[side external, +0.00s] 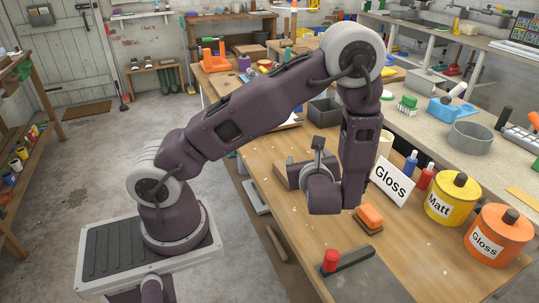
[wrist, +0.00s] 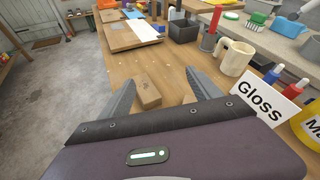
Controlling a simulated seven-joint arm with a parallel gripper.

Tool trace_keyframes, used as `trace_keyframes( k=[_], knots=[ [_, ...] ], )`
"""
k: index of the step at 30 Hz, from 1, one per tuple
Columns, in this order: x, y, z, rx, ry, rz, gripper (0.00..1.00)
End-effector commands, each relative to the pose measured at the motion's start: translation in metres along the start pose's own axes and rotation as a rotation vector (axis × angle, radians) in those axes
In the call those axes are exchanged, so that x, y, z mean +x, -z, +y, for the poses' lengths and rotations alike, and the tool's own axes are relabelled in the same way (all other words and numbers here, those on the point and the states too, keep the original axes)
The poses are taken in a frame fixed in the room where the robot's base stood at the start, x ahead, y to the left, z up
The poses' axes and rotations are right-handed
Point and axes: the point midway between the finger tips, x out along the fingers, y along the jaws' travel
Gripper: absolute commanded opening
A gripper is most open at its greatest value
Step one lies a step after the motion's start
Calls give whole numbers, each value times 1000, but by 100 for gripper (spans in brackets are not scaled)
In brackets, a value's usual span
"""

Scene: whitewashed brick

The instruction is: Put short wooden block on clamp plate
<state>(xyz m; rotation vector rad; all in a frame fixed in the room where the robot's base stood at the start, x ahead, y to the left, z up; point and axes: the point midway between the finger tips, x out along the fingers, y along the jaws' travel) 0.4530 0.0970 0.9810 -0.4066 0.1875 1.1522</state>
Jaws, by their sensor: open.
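A short wooden block (wrist: 148,94) lies on the wooden bench in the wrist view. It sits between the fingers of my gripper (wrist: 160,77), nearer the left finger. The fingers are spread wide, with a clear gap to the right of the block. In the side view, my arm and hand hide the block, and the fingertips cannot be made out. A dark grey flat plate (side external: 385,283) at the near bench edge has a dark bar and a red knob on it; it looks like the clamp plate. Nothing is seen resting on its bare part.
An orange block-like item (side external: 369,217), a "Gloss" sign (side external: 392,182), a yellow can (side external: 452,203) and an orange can (side external: 497,238) stand on the right. A mug (wrist: 235,58) and dark bin (wrist: 184,31) stand farther back. Bench around the plate's left is mostly clear.

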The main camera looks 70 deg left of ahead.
Motion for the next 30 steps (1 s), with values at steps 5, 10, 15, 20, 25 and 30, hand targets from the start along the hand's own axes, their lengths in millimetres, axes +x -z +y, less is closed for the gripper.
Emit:
trace_keyframes(
  k=[5,10,15,20,25,30],
  knots=[
    [-56,-90,75,-550,-390,66,72],
    [-144,-101,120,-1153,-704,329,72],
    [-222,-104,107,-1634,-833,684,72],
    [-258,-114,93,-1829,-849,883,80],
    [-262,-116,91,-1851,-853,911,91],
    [-262,-116,91,-1849,-853,909,91]
  ],
)
